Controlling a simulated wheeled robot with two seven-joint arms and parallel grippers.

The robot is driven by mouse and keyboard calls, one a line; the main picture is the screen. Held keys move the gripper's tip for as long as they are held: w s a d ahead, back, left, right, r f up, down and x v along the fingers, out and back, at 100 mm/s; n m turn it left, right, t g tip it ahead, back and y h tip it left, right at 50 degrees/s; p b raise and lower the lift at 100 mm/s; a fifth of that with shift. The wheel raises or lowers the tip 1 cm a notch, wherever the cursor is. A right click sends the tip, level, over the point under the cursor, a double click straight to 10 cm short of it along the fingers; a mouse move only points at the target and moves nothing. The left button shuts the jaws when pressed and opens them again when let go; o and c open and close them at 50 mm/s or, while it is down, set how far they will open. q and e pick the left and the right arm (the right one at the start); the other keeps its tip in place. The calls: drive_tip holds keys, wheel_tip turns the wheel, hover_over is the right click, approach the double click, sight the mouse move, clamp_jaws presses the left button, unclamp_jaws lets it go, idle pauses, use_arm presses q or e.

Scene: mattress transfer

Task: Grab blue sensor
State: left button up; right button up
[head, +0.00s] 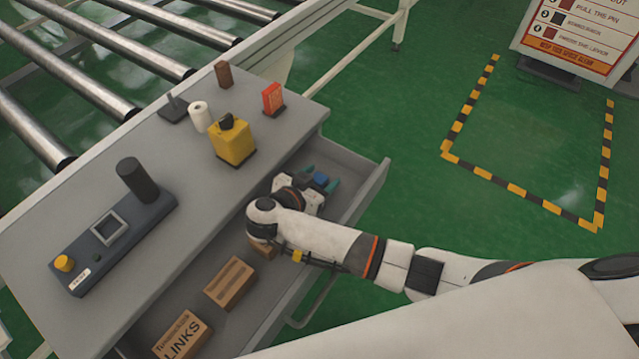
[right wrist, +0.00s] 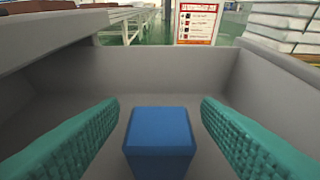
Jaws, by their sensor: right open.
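The blue sensor (right wrist: 160,143) is a small blue block in the open drawer. In the right wrist view it stands between the two teal fingers of my right gripper (right wrist: 160,138), with a gap on each side. In the head view the blue sensor (head: 321,179) shows only in part at the drawer's far end, beside the right gripper (head: 321,182). My right gripper is open, low inside the drawer, and its fingers are around the sensor without visible contact. My left gripper is not in view.
The drawer (head: 372,182) also holds cardboard boxes (head: 230,283) nearer the front. On the tabletop stand a yellow box (head: 233,145), an orange box (head: 272,98), a white roll (head: 199,116) and a dark control panel (head: 115,235). Drawer walls surround the gripper closely.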

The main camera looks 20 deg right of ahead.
drive_tip(key=shift+c, duration=0.4)
drive_tip(key=c, duration=1)
